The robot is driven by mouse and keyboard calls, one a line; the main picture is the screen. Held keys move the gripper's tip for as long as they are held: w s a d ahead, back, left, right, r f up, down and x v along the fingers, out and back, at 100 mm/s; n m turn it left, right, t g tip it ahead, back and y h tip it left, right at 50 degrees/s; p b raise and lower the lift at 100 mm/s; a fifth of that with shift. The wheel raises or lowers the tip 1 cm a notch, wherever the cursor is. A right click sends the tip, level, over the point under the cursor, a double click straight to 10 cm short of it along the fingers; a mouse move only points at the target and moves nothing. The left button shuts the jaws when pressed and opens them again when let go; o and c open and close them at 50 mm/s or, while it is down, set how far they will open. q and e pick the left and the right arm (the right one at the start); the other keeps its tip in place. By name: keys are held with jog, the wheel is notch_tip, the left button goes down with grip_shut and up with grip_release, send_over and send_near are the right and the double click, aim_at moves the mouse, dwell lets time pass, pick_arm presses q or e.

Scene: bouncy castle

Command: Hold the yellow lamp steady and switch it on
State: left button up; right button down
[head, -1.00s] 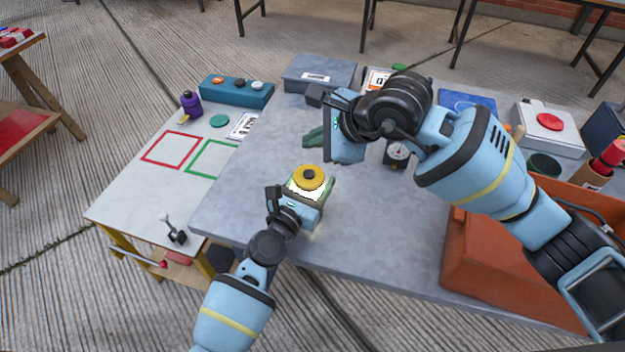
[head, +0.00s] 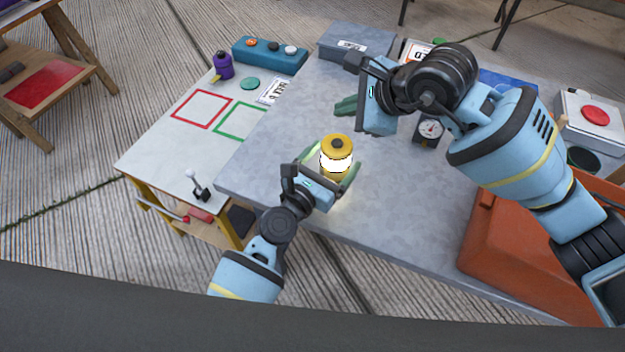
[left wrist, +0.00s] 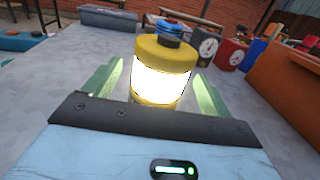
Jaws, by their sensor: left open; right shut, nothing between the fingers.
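The yellow lamp (head: 336,156) stands upright near the front left of the grey table. Its middle band glows bright white and its yellow cap has a dark knob on top. It also shows in the left wrist view (left wrist: 162,70), lit, between two green fingers. My left gripper (head: 331,168) is open around the lamp, with a finger on each side and gaps in the left wrist view. My right gripper (head: 346,106) is shut and empty, above the table behind the lamp.
A dial gauge (head: 430,130) stands behind and right of the lamp. An orange bin (head: 515,250) fills the table's right front. A white side table (head: 160,150) with red and green outlines adjoins at left. A red-button box (head: 592,118) is at far right.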

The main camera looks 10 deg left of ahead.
pick_arm(q)
jog(key=v, duration=0.8)
jog(key=shift+s+a, duration=0.15)
jog(key=shift+s, duration=0.15)
